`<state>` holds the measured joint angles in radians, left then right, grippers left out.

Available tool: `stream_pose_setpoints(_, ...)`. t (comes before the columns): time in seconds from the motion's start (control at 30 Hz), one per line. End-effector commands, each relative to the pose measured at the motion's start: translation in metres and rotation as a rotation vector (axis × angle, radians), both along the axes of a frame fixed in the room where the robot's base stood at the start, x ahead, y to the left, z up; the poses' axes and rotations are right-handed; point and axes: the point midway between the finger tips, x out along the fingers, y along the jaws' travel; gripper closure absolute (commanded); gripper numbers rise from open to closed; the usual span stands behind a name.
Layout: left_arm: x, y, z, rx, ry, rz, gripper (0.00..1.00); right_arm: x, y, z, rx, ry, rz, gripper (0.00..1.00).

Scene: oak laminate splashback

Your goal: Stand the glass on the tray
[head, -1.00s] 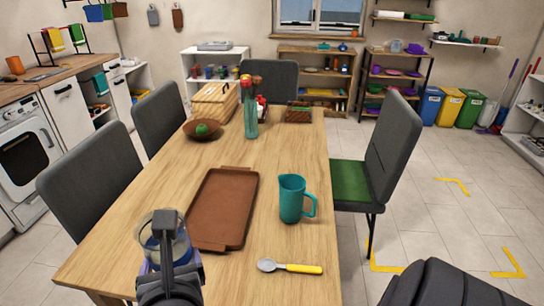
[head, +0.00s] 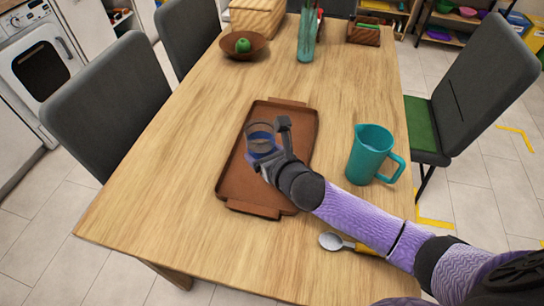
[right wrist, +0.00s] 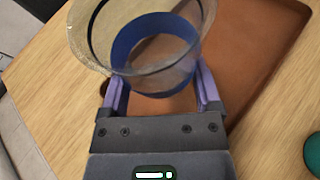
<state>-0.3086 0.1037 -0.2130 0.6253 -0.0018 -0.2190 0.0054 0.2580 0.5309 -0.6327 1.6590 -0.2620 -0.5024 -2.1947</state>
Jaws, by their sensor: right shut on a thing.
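The glass (head: 259,137) is clear with a blue band. My right gripper (head: 264,158) is shut on it, and the glass looks upright over the brown tray (head: 237,181). In the right wrist view the glass (right wrist: 140,35) sits between the two purple fingers of the right gripper (right wrist: 158,85), with the tray (right wrist: 265,45) behind and below it. I cannot tell whether the glass base touches the tray. My left gripper is not in view.
A teal jug (head: 369,153) stands right of the tray, close to my right forearm. A spoon (head: 332,241) lies partly under that arm at the front. A bowl (head: 238,46) with a green fruit and a vase (head: 307,40) stand at the back. The table's left side is clear.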

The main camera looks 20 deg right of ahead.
Motion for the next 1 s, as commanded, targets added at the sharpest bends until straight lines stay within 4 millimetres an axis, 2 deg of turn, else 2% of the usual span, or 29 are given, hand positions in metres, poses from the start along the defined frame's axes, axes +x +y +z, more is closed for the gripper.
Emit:
stream_pose_setpoints(0.03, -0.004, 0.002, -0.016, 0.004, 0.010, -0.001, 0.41, -0.001, 0.001, -0.024, 0.003, 0.007, 0.001, 0.98)
stream_pose_setpoints(0.07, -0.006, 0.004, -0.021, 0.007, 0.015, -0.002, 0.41, -0.001, 0.001, -0.032, 0.003, 0.007, 0.000, 0.98)
stream_pose_setpoints(0.27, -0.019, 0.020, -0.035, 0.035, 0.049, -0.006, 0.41, -0.001, 0.001, -0.059, 0.002, 0.004, 0.001, 0.98)
stream_pose_setpoints(0.4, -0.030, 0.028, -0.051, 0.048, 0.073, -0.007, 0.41, -0.001, 0.002, -0.086, 0.001, 0.004, 0.002, 0.98)
stream_pose_setpoints(0.6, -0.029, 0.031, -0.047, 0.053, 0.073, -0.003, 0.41, -0.001, 0.001, -0.081, -0.001, -0.001, 0.003, 0.98)
stream_pose_setpoints(0.77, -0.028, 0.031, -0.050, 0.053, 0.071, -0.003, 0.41, -0.001, 0.001, -0.086, -0.002, -0.001, 0.003, 0.98)
stream_pose_setpoints(0.8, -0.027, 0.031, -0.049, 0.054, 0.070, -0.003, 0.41, -0.001, 0.001, -0.085, -0.001, 0.001, 0.003, 0.10)
stream_pose_setpoints(0.87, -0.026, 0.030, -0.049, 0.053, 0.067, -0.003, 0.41, -0.001, 0.001, -0.085, -0.001, 0.001, 0.003, 0.00)
stream_pose_setpoints(1.0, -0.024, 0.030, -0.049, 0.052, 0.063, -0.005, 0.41, -0.001, 0.001, -0.085, -0.001, 0.001, 0.003, 0.00)
